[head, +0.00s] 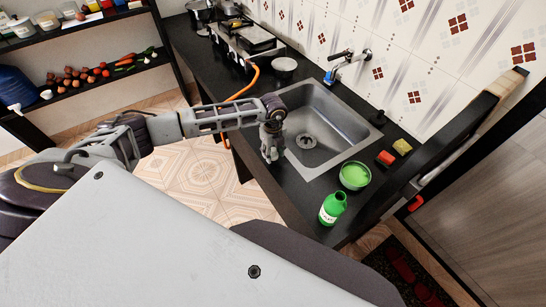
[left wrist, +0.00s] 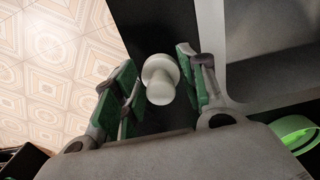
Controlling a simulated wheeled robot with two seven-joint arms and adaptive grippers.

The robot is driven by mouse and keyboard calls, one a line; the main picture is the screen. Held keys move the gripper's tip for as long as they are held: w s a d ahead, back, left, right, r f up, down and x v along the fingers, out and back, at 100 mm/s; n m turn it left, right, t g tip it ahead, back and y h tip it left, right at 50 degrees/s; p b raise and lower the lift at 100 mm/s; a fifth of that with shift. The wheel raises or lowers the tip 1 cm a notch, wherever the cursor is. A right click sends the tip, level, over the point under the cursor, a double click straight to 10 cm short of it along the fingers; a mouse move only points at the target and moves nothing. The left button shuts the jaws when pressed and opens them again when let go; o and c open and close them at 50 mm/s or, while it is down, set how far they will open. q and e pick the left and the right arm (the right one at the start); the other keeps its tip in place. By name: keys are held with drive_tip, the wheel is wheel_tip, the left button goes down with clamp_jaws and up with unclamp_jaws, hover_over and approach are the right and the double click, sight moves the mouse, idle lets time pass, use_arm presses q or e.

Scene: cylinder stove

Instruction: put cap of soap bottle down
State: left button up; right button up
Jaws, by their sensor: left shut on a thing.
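The green soap bottle (head: 331,209) stands upright on the black counter near its front right corner, its neck open with no cap on it. My left gripper (head: 271,152) points down over the counter strip at the left edge of the sink, to the left of the bottle. In the left wrist view the white cap (left wrist: 160,80) sits between the green-padded fingers of this gripper (left wrist: 158,68), which is shut on it. The cap is hidden in the head view. My right gripper is not in view.
The steel sink (head: 330,115) lies just right of my left gripper. A green bowl (head: 355,176) stands near the bottle, and a red block (head: 385,158) and yellow sponge (head: 402,146) lie farther right. A stove (head: 245,45) with an orange hose is at the back.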

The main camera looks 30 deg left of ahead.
sight(273, 162)
use_arm(q)
drive_tip(key=shift+f, duration=1.65)
drive_tip(key=shift+f, duration=0.1)
drive_tip(key=o, duration=0.7)
drive_tip(key=shift+r+b, duration=0.75)
drive_tip(key=shift+r, duration=5.4)
